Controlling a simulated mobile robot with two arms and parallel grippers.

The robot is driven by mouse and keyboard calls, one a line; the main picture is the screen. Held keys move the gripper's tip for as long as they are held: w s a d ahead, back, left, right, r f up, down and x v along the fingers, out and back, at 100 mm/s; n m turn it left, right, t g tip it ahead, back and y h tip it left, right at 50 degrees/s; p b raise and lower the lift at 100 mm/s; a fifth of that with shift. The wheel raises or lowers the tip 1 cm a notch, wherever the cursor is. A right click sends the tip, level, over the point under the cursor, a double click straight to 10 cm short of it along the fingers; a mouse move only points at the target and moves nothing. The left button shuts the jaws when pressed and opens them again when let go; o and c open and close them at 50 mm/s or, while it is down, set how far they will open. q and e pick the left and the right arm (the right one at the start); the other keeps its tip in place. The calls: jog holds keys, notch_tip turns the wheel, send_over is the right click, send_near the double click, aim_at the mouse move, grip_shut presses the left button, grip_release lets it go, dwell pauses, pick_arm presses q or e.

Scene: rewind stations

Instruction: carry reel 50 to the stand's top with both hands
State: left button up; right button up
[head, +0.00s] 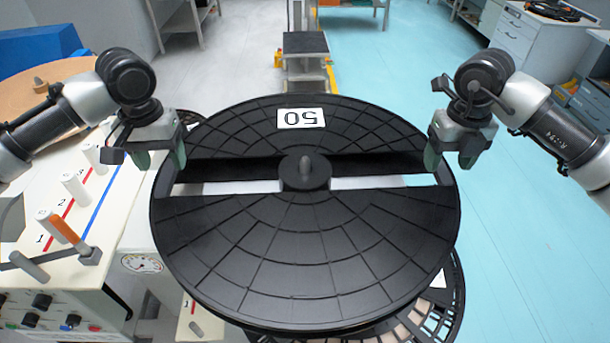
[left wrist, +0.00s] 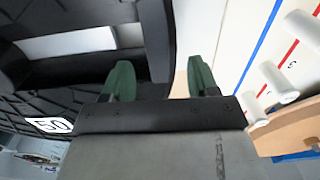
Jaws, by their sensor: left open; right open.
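Reel 50 (head: 310,235) is a large black disc with a hub, a long slot across its middle and a white label (head: 300,118) reading 50 upside down. It lies level in front of me. My left gripper (head: 160,158) is at its left rim, open, with green fingers pointing down. In the left wrist view, a strip of the rim (left wrist: 157,40) shows between the two fingers (left wrist: 160,82). My right gripper (head: 450,158) is open at the right rim; its exact contact is hard to tell. I cannot tell for sure which thing is the stand.
Another black reel (head: 455,300) shows beneath at the lower right. A cream bench with numbered pegs (head: 75,190), knobs and a gauge (head: 141,263) is at left. A narrow stepped unit with a dark top (head: 305,43) stands behind. Blue floor (head: 520,240) at right is clear.

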aim_at(167, 171)
pick_arm(q)
jog(key=shift+f, duration=2.3)
pick_arm(e)
jog(key=shift+f, duration=2.3)
pick_arm(q)
grip_shut()
pick_arm(e)
grip_shut()
pick_arm(q)
jog(key=shift+r, duration=0.1)
pick_arm(e)
jog(key=shift+r, duration=0.1)
